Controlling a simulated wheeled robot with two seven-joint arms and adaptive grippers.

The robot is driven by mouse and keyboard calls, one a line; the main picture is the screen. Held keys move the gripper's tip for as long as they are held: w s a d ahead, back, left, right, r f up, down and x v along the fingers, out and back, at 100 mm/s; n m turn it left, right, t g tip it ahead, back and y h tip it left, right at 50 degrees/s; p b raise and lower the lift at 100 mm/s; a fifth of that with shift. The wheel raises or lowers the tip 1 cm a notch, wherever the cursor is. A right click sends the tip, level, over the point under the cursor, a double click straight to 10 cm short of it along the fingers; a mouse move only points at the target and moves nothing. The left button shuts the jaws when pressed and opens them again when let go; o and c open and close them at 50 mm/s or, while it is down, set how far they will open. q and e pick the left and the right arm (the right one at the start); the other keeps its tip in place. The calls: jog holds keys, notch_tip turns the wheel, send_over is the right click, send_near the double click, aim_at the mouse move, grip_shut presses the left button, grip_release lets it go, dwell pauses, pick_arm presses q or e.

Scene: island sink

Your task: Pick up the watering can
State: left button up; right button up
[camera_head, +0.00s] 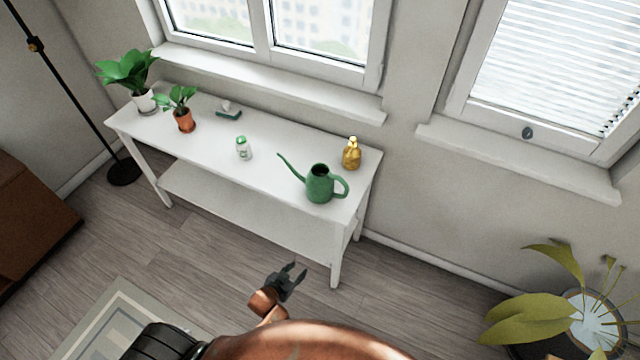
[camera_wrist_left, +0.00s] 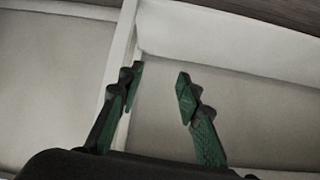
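The green watering can (camera_head: 319,186) stands upright near the right front end of the white table (camera_head: 205,147). Its long spout points left and its handle is on the right. My left gripper (camera_head: 294,270) is in front of the table and apart from the can, over the floor in the head view. In the left wrist view its two fingers (camera_wrist_left: 160,80) are spread with nothing between them. The can is not in the left wrist view. My right gripper is not in view.
A gold bottle (camera_head: 351,154) stands behind the can. A large plant (camera_head: 540,310) stands at lower right. A black lamp pole (camera_head: 75,100) is at left.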

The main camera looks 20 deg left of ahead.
aim_at(344, 195)
pick_arm(q)
jog(key=w+d+r+t, duration=0.1)
jog(key=w+r, duration=0.2)
jog(key=r, duration=0.5)
jog(key=w+d+r+t, duration=0.1)
jog(key=w+r+t, duration=0.1)
jog(key=r, duration=0.6)
jog(key=w+r+t+h, duration=0.1)
jog(key=w+r, duration=0.4)
jog(key=r, duration=0.3)
jog(key=shift+d+p, duration=0.35)
jog(key=shift+d, duration=0.05)
jog(key=w+d+r+m+t+h, duration=0.1)
jog(key=w+d+r, duration=0.1)
jog(key=w+d+r+t+h, duration=0.1)
jog(key=w+d+r+t, duration=0.1)
jog(key=w+r, duration=0.1)
jog(key=shift+w+d+m+h, duration=0.2)
jog(key=shift+d+m+h, duration=0.2)
jog(key=x, duration=0.3)
jog(key=b+x, duration=0.1)
jog(key=x, duration=0.3)
jog(key=shift+s+d+r, duration=0.1)
jog(key=shift+d, duration=0.1)
jog(key=shift+w, duration=0.3)
grip_shut()
jog(key=shift+r, duration=0.1)
